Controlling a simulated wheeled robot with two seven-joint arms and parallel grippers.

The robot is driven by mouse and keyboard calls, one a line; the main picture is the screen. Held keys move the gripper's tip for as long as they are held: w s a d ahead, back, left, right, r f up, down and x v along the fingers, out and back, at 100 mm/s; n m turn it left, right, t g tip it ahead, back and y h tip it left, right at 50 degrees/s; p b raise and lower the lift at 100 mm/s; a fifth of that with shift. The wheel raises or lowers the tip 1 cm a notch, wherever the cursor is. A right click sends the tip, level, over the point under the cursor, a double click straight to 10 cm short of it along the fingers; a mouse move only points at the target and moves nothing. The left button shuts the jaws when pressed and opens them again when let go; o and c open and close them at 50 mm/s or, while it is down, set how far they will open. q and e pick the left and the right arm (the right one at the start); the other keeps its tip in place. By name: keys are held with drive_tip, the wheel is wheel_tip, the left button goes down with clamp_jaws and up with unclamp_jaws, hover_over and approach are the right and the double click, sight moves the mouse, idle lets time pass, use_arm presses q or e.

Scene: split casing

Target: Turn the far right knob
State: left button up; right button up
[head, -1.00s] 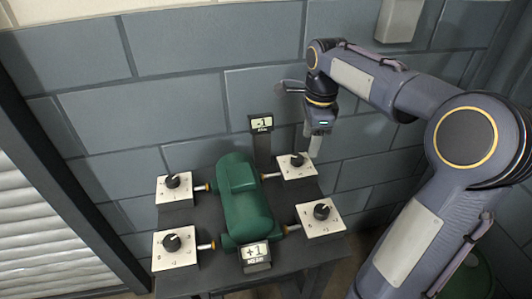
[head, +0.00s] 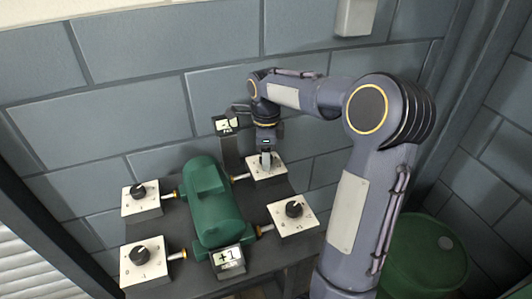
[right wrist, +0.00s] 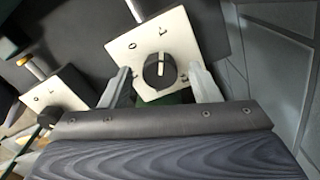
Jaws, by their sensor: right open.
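The far right knob shows in the right wrist view as a black knob (right wrist: 160,70) with a white pointer line, on a white marked plate (right wrist: 150,45). In the head view its white box (head: 280,170) stands behind the right end of the green casing (head: 211,205), and the knob is hidden by my gripper. My right gripper (head: 266,162) points down over this box. In the right wrist view its two open fingers (right wrist: 162,84) stand on either side of the knob, with gaps to it. My left gripper is not in view.
Other knobs sit near right (head: 294,209), far left (head: 138,191) and near left (head: 142,254). A far display (head: 228,124) stands close left of my right gripper; a near display (head: 228,259) reads +1. The block wall (head: 120,100) is close behind. A green drum (head: 425,255) stands right.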

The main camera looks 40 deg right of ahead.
drive_tip(key=c, duration=1)
